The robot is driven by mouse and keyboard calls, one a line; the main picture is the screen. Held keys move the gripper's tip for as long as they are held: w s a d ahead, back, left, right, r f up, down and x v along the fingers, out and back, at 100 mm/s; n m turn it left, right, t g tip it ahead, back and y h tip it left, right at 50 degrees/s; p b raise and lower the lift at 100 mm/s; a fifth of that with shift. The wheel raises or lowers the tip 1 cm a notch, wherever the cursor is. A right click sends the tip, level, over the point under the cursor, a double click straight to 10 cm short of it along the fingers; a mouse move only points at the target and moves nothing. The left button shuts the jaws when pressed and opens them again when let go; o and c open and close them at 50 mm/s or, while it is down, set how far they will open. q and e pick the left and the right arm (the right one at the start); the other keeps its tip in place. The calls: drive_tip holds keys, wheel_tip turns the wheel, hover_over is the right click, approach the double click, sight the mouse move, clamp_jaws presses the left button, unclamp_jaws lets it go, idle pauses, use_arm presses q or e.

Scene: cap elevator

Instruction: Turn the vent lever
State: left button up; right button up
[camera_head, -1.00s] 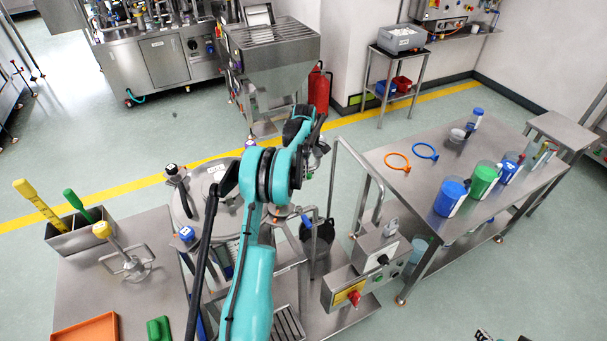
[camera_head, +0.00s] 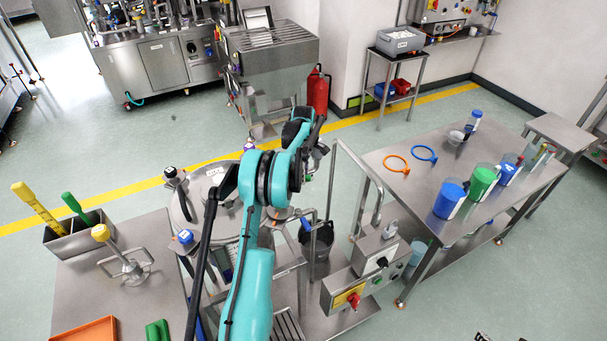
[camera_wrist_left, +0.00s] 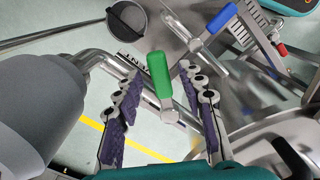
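A lever with a green handle (camera_wrist_left: 159,75) and a metal lower end shows in the left wrist view, by a bent steel pipe. I see a gap on both sides and no clear contact. In the head view my left gripper (camera_head: 316,150) is small, beyond my teal arm at the tank, and the green handle cannot be made out there.
A lever with a blue handle (camera_wrist_left: 221,19) is near the gripper. The steel tank lid (camera_head: 185,205) lies left of the arm. A handrail (camera_head: 350,160) and a control box (camera_head: 350,290) stand to the right. Small dark parts at the bottom right edge may be my right gripper.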

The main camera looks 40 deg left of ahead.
use_arm(q)
wheel_tip(320, 180, up, 12)
idle(0.4)
drive_tip(key=shift+f, duration=0.1)
